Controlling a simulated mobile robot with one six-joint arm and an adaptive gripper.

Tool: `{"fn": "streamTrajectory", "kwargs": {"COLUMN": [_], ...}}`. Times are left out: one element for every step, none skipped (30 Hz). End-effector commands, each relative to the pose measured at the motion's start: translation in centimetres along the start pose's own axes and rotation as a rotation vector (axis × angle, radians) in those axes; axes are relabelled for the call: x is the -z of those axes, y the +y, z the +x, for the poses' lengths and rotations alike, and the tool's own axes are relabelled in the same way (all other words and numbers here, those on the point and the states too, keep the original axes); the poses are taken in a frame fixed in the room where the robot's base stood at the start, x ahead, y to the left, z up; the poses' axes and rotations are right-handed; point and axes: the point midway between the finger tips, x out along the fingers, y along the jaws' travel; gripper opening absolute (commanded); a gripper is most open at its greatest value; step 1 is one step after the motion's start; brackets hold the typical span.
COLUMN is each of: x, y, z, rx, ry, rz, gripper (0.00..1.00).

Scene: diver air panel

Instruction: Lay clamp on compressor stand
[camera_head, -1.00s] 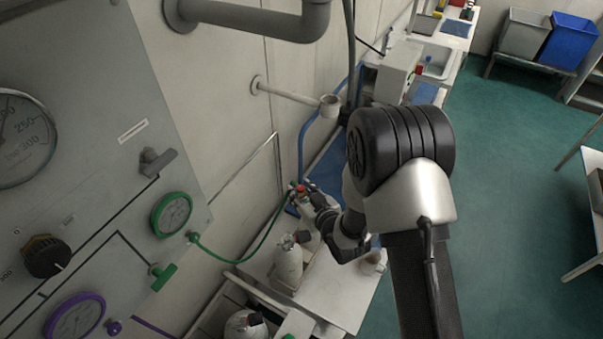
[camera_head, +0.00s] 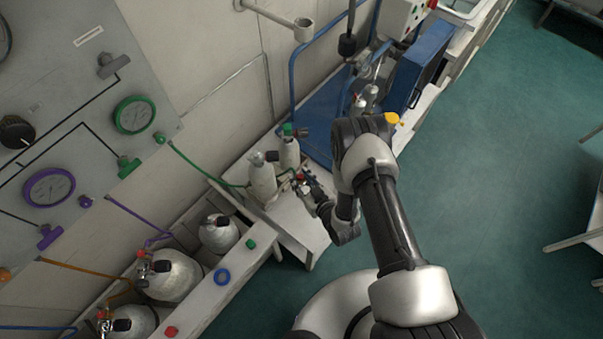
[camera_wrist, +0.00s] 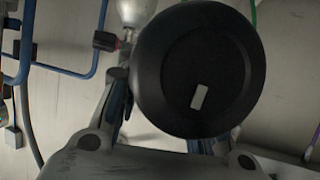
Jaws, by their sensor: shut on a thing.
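In the wrist view the fingers of my gripper (camera_wrist: 172,85) are on either side of a large black round piece (camera_wrist: 195,65) with a small white mark, which hides most of what lies beyond. The blue platform (camera_head: 322,112) behind the bench may be the compressor stand; I cannot tell for sure.
Two grey cylinders (camera_head: 262,182) stand on the white bench (camera_head: 295,222) close to my gripper. More cylinders (camera_head: 172,275) sit in a rack below the gauge panel (camera_head: 70,120). A blue pipe (camera_head: 292,75) rises along the wall.

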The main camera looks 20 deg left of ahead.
Motion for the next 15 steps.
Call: {"fn": "streamTrajectory", "kwargs": {"x": [-0.6,-0.9,-1.3,-1.5,-1.8,-2.1,-2.4,-2.7,-3.0,-3.3,-3.6,-4.0,-4.2,-4.5,-4.8], "y": [0.0,0.0,0.0,0.0,0.0,0.0,0.0,0.0,0.0,0.0,0.0,0.0,0.0,0.0,0.0], "z": [0.3,0.4,0.6,0.7,0.8,1.0,1.1,1.2,1.4,1.4,1.6,1.7,1.8,1.9,2.1], "rx": [0.000,0.000,0.000,0.000,-0.001,-0.001,-0.001,-0.001,-0.001,-0.001,0.000,0.000,0.000,0.000,0.000], "ry": [0.002,0.002,0.002,0.002,0.003,0.003,0.003,0.002,0.002,0.002,0.002,0.001,0.001,0.001,0.001], "rz": [0.000,0.000,0.000,0.000,0.000,0.000,0.000,0.000,0.000,0.000,0.000,0.000,0.001,0.001,0.001], "gripper": [0.00,0.00,0.00,0.00,0.00,0.00,0.00,0.00,0.00,0.00,0.00,0.00,0.00,0.00,0.00]}}
